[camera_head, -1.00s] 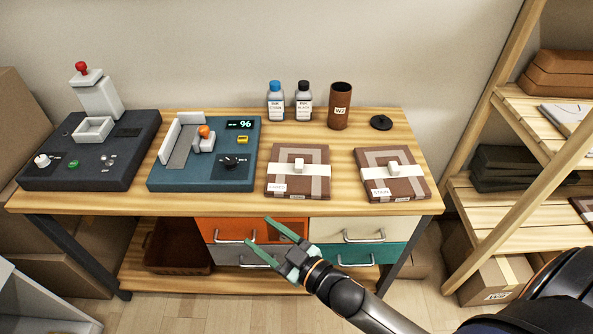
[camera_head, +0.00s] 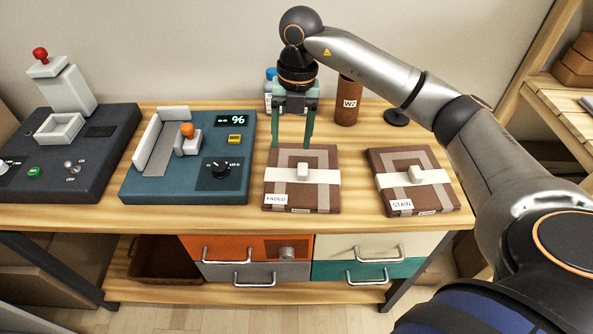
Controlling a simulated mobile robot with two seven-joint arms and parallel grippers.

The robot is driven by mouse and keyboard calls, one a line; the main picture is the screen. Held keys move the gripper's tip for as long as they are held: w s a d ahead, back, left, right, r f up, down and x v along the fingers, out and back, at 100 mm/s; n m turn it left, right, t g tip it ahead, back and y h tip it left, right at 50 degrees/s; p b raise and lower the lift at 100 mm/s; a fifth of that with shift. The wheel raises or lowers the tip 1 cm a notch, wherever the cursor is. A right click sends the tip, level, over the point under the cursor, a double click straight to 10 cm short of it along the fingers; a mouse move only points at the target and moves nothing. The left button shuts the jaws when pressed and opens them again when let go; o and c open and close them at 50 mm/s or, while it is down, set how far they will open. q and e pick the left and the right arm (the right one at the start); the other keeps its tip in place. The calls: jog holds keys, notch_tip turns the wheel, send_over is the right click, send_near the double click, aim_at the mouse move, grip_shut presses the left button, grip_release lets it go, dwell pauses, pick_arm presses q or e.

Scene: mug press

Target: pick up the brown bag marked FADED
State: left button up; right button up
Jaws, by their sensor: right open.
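The brown bag marked FADED (camera_head: 302,195) lies flat on the wooden table, with a pale band across it and a small white knob on top. Its FADED label is at its front left corner. My right gripper (camera_head: 292,146) points down at the bag's back edge, with its green fingers apart and nothing between them. I cannot tell whether the fingertips touch the bag. A similar brown bag marked STAIN (camera_head: 428,202) lies to the right. My left gripper is not in view.
A brown W2 cup (camera_head: 348,104) and a black lid (camera_head: 396,118) are at the back. A blue-capped bottle (camera_head: 269,92) is partly hidden behind my gripper.

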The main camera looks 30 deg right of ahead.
jog(key=d+h, duration=0.1)
jog(key=d, duration=0.1)
send_over(303, 164)
jog(key=shift+m, duration=0.4)
jog(key=f, duration=0.5)
jog(key=shift+s+a+f, duration=0.3)
jog(key=shift+a, duration=0.1)
jog(key=f, duration=0.5)
jog(key=shift+w+d+f, duration=0.25)
jog(key=shift+d+f, duration=0.05)
jog(key=shift+d, duration=0.05)
jog(key=shift+c, duration=0.2)
grip_shut()
jog(key=shift+r, duration=0.1)
